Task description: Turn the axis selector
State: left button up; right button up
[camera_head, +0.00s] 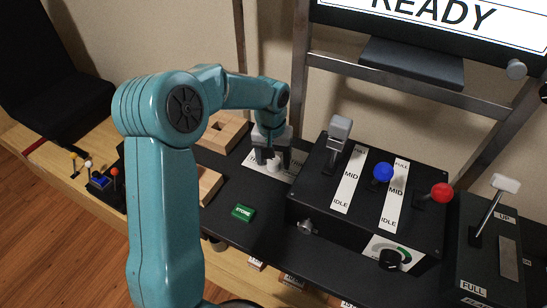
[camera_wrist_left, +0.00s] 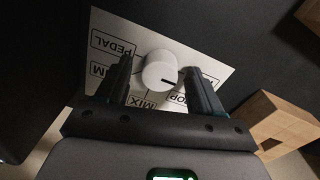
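The axis selector is a round white knob (camera_wrist_left: 159,71) on a white label plate (camera_wrist_left: 113,27) in the left wrist view. A dark pointer line on the knob points to the right, towards the right finger. Labels such as PEDAL and MIX show around it; others are partly hidden by the fingers. My left gripper (camera_wrist_left: 158,68) is open, with one finger on each side of the knob; small gaps seem to remain. In the head view my left gripper (camera_head: 273,158) reaches down over the knob (camera_head: 273,166) and partly hides the plate. My right gripper is not in view.
A black lever box (camera_head: 335,225) with grey, blue and red levers stands just right of the gripper. A green STORE button (camera_head: 243,213) lies in front. A wooden block (camera_head: 222,132) is behind my arm; another wooden piece (camera_wrist_left: 275,125) is close right of the gripper.

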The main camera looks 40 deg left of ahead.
aim_at(271, 160)
pick_arm(q)
notch_tip(271, 160, up, 16)
jog(key=p, duration=0.2)
jog(key=shift+s+a+r, duration=0.15)
jog(key=shift+s+a, duration=0.05)
jog(key=shift+a, duration=0.1)
jog(key=shift+s, duration=0.1)
dwell(0.6)
